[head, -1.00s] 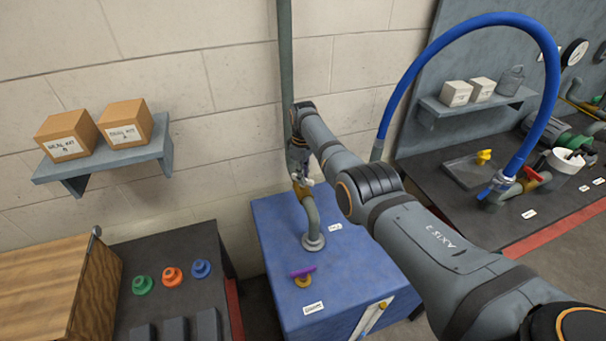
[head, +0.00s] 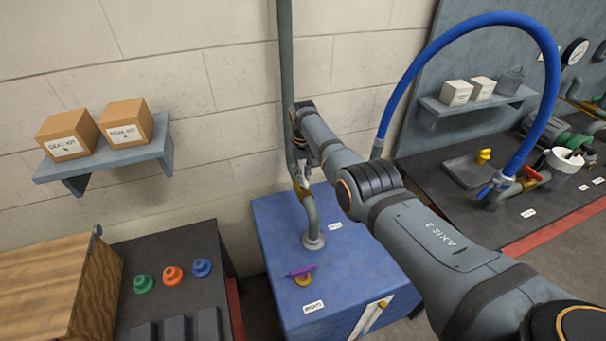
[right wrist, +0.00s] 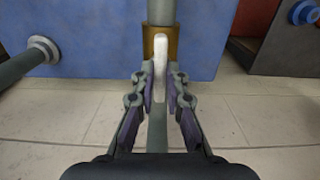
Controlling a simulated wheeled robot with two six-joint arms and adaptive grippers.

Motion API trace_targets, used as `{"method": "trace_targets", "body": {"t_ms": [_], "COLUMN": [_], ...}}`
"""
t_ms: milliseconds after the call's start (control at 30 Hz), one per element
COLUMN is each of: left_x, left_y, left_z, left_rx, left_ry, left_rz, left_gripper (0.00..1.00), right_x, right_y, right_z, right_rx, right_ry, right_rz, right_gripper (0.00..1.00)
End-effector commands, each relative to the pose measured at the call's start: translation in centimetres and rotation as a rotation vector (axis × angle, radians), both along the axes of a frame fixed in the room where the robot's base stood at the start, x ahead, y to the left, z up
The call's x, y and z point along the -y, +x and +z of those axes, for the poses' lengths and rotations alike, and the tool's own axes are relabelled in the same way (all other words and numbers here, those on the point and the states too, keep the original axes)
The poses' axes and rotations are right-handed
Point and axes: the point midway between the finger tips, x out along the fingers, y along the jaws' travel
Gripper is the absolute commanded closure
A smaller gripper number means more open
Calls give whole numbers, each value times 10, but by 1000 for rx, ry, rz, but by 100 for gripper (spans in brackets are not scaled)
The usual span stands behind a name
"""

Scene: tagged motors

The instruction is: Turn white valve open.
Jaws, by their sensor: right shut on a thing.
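The white valve's lever (right wrist: 160,70) stands upright in the middle of the right wrist view, in front of its brass body (right wrist: 174,45) on a grey pipe (right wrist: 161,11). In that view the lever appears in line with the pipe. My right gripper (right wrist: 160,84) is shut on the lever, with one finger on each side. In the head view my right gripper (head: 302,168) is at the pipe (head: 287,70), just above the brass body (head: 303,191). The lever is mostly hidden there. My left gripper is out of view.
The pipe rises from a blue cabinet (head: 350,262) with a purple-handled valve (head: 302,271) on top. A wall shelf (head: 105,165) holds two boxes. A blue hose (head: 400,85) arches over the right bench. A wooden crate (head: 95,295) is at left.

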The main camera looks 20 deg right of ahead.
Motion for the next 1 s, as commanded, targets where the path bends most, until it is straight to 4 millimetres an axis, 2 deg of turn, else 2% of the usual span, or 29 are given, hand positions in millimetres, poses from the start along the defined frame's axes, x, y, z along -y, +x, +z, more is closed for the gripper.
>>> {"method": "trace_targets", "body": {"t_ms": [567,600,733,767,1000], "left_x": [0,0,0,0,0], "left_y": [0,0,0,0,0], "left_z": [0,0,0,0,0], "left_rx": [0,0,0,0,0], "left_ry": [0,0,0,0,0], "left_rz": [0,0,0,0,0], "left_gripper": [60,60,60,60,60], "right_x": [0,0,0,0,0], "right_y": [2,2,2,2,1], "right_z": [3,3,2,2,1], "right_rx": [8,8,6,5,3], "right_ry": [-1,-1,0,0,0], "right_rz": [-32,-32,-31,-31,-30], "right_gripper": [100,85,67,65,65]}}
